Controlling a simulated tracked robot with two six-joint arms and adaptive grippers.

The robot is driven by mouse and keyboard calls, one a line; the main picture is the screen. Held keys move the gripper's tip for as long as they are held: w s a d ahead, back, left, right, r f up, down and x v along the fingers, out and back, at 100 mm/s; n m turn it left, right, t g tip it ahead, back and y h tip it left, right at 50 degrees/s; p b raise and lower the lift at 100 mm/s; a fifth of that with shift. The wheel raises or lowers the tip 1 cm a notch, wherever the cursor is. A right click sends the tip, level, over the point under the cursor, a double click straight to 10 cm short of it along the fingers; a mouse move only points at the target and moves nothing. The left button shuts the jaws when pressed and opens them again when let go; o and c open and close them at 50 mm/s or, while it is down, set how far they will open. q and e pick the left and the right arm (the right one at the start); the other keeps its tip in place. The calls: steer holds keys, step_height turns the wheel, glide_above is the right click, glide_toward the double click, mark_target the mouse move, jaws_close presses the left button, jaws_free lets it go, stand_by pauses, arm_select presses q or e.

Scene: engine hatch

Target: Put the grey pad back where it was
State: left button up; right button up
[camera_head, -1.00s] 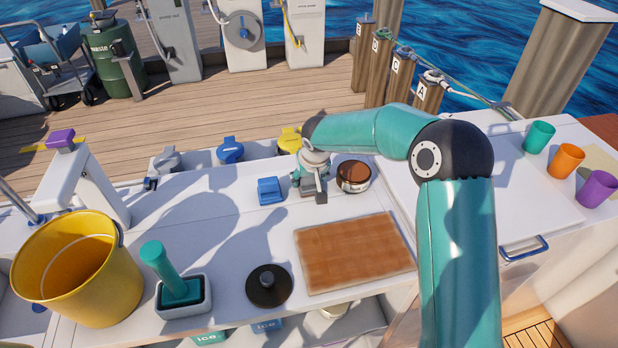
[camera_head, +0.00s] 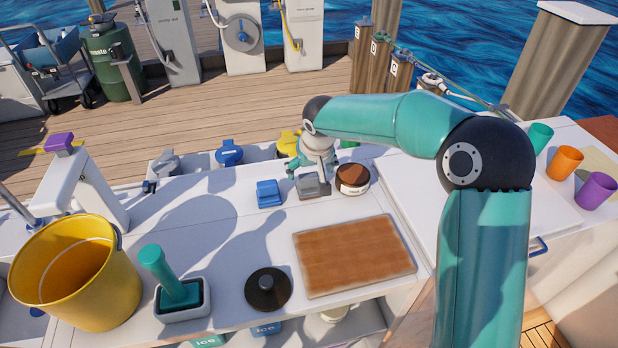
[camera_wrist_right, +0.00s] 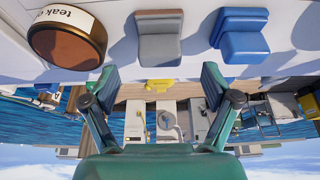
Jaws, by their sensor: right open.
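The grey pad (camera_head: 314,186) stands on the white counter between a blue pad (camera_head: 269,193) and a round brown-topped tin (camera_head: 352,179). In the right wrist view, the grey pad (camera_wrist_right: 160,42) is a stepped block with a grey upper face and a brownish front. My right gripper (camera_head: 312,165) is just behind the grey pad. In the wrist view its two fingers (camera_wrist_right: 158,84) are spread wide and empty, with the pad beyond them and apart from them. My left gripper is not in view.
A wooden board (camera_head: 354,256), a black round lid (camera_head: 267,290), a teal-handled tool in a tray (camera_head: 183,312) and a yellow bucket (camera_head: 75,272) stand nearer. Blue (camera_head: 229,153) and yellow (camera_head: 289,143) capped items line the counter's far edge. The counter left of the blue pad is clear.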

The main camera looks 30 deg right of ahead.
steer(key=v, duration=0.5)
steer(key=shift+r, duration=0.15)
steer(key=shift+s, duration=0.15)
